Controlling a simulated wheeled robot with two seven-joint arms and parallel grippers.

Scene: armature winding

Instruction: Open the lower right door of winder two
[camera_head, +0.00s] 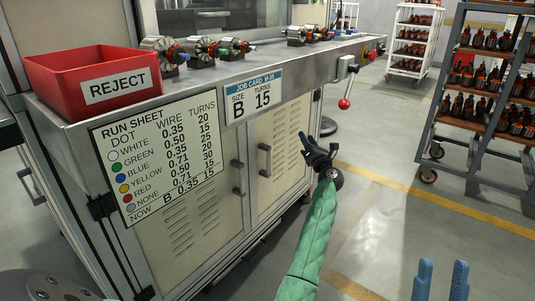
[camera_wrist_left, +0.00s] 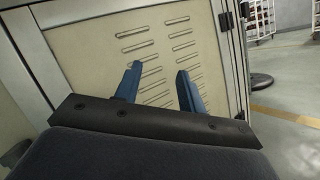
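The lower right door (camera_head: 280,150) of the winder is a cream vented panel in a grey frame, and it looks closed. Its dark upright handle (camera_head: 265,160) is near its left edge. My left gripper (camera_head: 317,152), at the end of the green-sleeved arm, is in front of the door's right part, apart from the handle. In the left wrist view the blue fingers (camera_wrist_left: 158,72) are apart and empty, pointing at the vented door panel (camera_wrist_left: 90,50). I cannot pick out the handle there. My right gripper (camera_head: 443,266) shows two blue fingers, apart and empty, at the bottom right.
The lower left door (camera_head: 185,240) has its own handle (camera_head: 238,177). Above are a red REJECT bin (camera_head: 90,80), a run sheet (camera_head: 160,150) and a job card (camera_head: 253,94). A red-knobbed lever (camera_head: 345,103) juts out right. A rack (camera_head: 490,95) stands right; floor between is clear.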

